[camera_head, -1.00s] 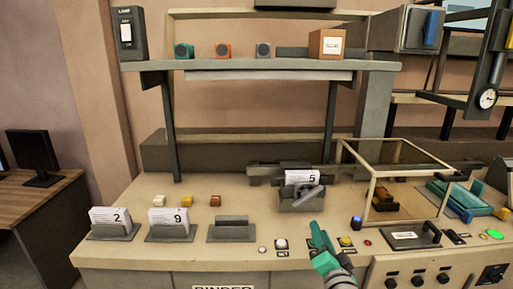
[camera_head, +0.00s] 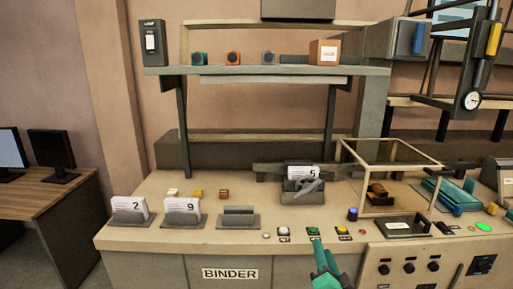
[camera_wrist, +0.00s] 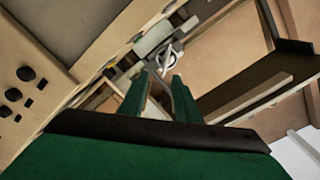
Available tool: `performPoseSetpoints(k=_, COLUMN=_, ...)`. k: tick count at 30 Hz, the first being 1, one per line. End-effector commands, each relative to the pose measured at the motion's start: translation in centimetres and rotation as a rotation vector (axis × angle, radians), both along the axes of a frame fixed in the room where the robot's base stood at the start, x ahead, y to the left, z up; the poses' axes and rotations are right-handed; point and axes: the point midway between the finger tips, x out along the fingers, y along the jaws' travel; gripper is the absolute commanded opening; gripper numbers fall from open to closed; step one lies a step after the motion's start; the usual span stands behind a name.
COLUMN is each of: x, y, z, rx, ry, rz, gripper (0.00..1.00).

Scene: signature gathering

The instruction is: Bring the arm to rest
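My green gripper (camera_head: 319,246) is low in the head view, right of centre, in front of the bench's front edge. It points up toward the bench. In the wrist view its two green fingers (camera_wrist: 160,92) stand apart with a gap between them and nothing visibly held. The fingers point toward a grey clamp-like part seen beyond them. The rest of my arm is cut off by the lower edge of the head view.
The binder bench (camera_head: 160,240) holds card stands marked 2 (camera_head: 130,212) and 9 (camera_head: 182,212), an empty stand (camera_head: 238,218), a grey device with card 5 (camera_head: 303,185), buttons and a framed box (camera_head: 395,212). A shelf (camera_head: 270,71) runs above. A desk with monitors (camera_head: 50,150) stands left.

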Motion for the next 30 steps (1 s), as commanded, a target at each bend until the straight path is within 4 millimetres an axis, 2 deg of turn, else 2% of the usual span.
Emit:
performPoseSetpoints(k=8, x=-2.0, y=1.1, z=-4.8, rx=-0.051, ry=0.037, rz=-0.025, gripper=0.30)
performPoseSetpoints(k=14, x=-5.2, y=2.7, z=-10.0, rx=-0.120, ry=0.076, rz=-0.048, gripper=0.30)
performPoseSetpoints(k=21, x=-11.1, y=5.2, z=-16.6, rx=-0.239, ry=0.126, rz=-0.067, gripper=0.30)
performPoseSetpoints(k=30, x=-19.7, y=8.7, z=-22.1, rx=-0.393, ry=0.175, rz=-0.059, gripper=0.30)
